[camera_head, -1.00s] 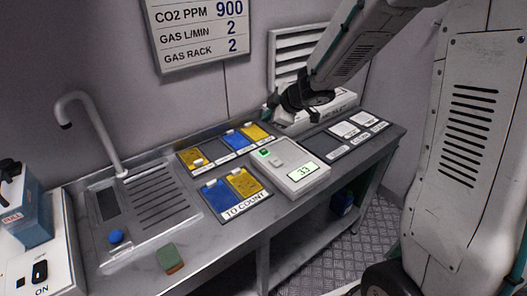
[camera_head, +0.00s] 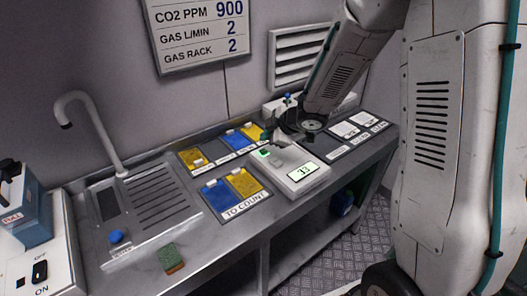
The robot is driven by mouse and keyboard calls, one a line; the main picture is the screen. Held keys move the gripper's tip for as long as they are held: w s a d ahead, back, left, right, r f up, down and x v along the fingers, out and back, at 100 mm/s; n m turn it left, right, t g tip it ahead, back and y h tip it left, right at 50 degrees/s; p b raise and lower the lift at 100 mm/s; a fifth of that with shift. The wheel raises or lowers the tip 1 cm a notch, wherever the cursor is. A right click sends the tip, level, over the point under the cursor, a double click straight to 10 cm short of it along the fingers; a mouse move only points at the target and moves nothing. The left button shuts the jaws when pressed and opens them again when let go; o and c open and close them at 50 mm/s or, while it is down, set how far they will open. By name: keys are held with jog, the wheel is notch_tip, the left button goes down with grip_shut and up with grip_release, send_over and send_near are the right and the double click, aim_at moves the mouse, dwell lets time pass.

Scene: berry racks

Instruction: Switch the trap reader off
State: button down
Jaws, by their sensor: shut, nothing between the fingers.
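The trap reader (camera_head: 304,176) looks like the white box on the steel bench, with a lit pale green display (camera_head: 303,171) that reads 33. A green patch (camera_head: 264,153), a lit switch or lamp, shows at its far left end. My gripper (camera_head: 274,140) is shut and empty. Its dark fingers point down just above the far end of the reader, close to the green patch. I cannot tell whether they touch it. The fingers hide part of the reader's top.
Blue and yellow cards lie in a TO COUNT tray (camera_head: 245,207) and in a tray behind it (camera_head: 190,168). A white-labelled tray (camera_head: 345,146) lies right of the reader. A sink tap (camera_head: 95,125), a blue knob (camera_head: 116,236) and a sponge (camera_head: 172,258) are to the left.

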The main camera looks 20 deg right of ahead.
aim_at(267, 152)
jog(key=shift+f, duration=1.35)
jog(key=shift+f, duration=0.1)
dwell(1.0)
jog(key=shift+f, duration=0.3)
jog(key=shift+f, duration=0.5)
dwell(0.6)
jog(key=shift+r, duration=0.9)
jog(key=shift+r, duration=2.55)
